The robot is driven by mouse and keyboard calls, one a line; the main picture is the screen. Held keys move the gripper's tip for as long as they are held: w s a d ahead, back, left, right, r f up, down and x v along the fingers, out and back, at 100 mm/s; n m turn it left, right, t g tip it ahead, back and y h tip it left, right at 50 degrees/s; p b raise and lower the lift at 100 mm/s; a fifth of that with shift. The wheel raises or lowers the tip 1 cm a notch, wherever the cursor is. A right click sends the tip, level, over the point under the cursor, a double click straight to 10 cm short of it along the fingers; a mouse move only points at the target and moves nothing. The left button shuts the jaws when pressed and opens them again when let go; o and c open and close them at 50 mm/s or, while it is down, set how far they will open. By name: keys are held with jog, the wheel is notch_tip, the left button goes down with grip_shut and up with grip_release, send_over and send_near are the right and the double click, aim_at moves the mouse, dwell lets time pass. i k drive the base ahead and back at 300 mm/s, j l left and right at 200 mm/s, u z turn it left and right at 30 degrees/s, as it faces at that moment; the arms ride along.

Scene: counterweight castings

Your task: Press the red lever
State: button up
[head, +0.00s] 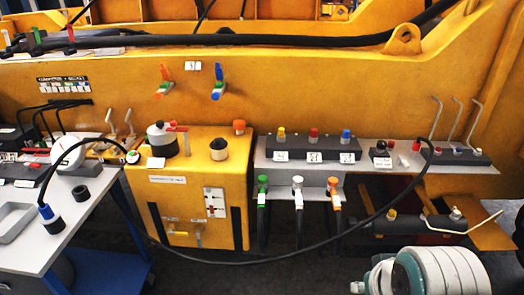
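A thin upright red lever (70,34) stands at the top left in the head view, on a dark grey unit on the yellow machine. A green lever (38,37) stands to its left. A second red handle (176,128) sticks out sideways from a white and black round fitting (160,137) on the yellow cabinet. I cannot tell from this view alone which one the task means. Only a white and teal part of my arm shows, at the bottom right, far from both. My gripper is not visible.
Orange (166,75) and blue (217,80) handles stick out of the yellow wall. A grey shelf (340,148) holds coloured buttons, with green, white and orange valves below. A black cable (270,262) loops across the front. A grey table (70,232) stands at the left.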

aim_at(32, 165)
jog(key=u, duration=2.4)
jog(key=i+z, duration=0.2)
jog(key=z, duration=0.2)
jog(key=i+j+z, duration=0.15)
jog(key=z, duration=0.2)
jog(key=i+j+z, duration=0.15)
jog(key=z, duration=0.25)
jog(key=i+j+z, duration=0.1)
jog(key=j, duration=0.25)
jog(key=i+j+z, duration=0.1)
jog(key=i+j, duration=0.2)
jog(key=i+j+z, duration=0.1)
jog(key=j, duration=0.3)
jog(key=i+j+z, duration=0.1)
jog(key=j, duration=0.25)
jog(key=i+j+z, duration=0.1)
jog(key=i+j, duration=0.15)
jog(key=j, duration=0.15)
jog(key=i+j, duration=0.15)
jog(key=j, duration=0.2)
jog(key=i+j, duration=0.1)
jog(key=j, duration=0.25)
jog(key=i+j, duration=0.15)
jog(key=j, duration=0.25)
